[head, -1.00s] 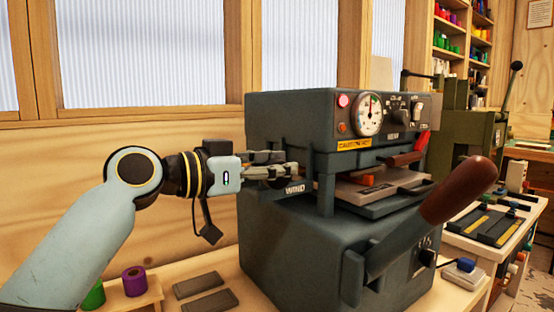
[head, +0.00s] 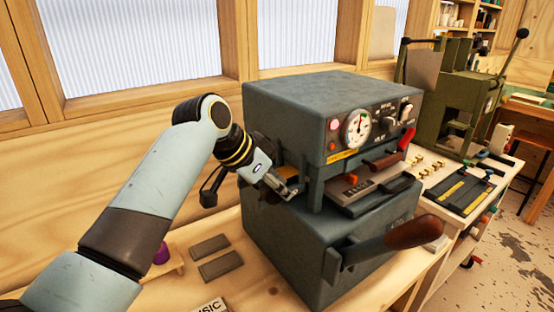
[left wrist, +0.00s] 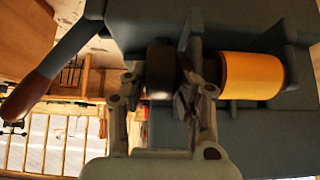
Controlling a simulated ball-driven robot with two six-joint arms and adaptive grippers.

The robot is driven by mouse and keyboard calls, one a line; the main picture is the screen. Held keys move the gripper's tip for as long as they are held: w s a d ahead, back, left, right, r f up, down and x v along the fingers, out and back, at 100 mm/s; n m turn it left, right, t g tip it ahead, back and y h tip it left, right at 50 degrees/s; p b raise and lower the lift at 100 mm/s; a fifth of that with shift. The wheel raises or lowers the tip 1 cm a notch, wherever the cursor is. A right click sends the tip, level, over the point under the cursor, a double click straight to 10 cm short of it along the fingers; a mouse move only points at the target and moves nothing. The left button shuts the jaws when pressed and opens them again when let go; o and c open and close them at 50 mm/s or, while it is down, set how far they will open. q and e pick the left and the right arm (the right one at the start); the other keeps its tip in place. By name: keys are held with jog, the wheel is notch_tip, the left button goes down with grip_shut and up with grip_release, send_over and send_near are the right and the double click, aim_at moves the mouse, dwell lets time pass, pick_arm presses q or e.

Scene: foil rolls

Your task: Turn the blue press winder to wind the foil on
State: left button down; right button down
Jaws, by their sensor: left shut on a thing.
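The blue-grey press (head: 310,100) stands on the bench in the head view. My left gripper (head: 288,190) is at its left side, reaching down from the upper left. In the left wrist view the fingers (left wrist: 160,85) are shut around a dark round winder knob (left wrist: 161,68). A gold foil roll (left wrist: 252,76) lies just right of the knob, against the press. The gripper covers most of the winder in the head view. My right gripper is not in view.
A lever with a brown handle (head: 412,233) sticks out at the press front. Two dark flat bars (head: 215,257) lie left of the press. A green machine (head: 455,105) stands behind at right. A wall with windows is close behind my left arm.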

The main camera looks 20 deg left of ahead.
pick_arm(q)
jog(key=shift+d+g+y+p, duration=0.1)
jog(key=shift+g+y+p, duration=0.5)
jog(key=shift+g+p, duration=0.25)
jog(key=shift+f, duration=0.1)
jog(key=c, duration=1.1)
grip_release()
jog(key=shift+w, duration=0.1)
jog(key=v, duration=1.2)
jog(key=shift+w+d, duration=0.1)
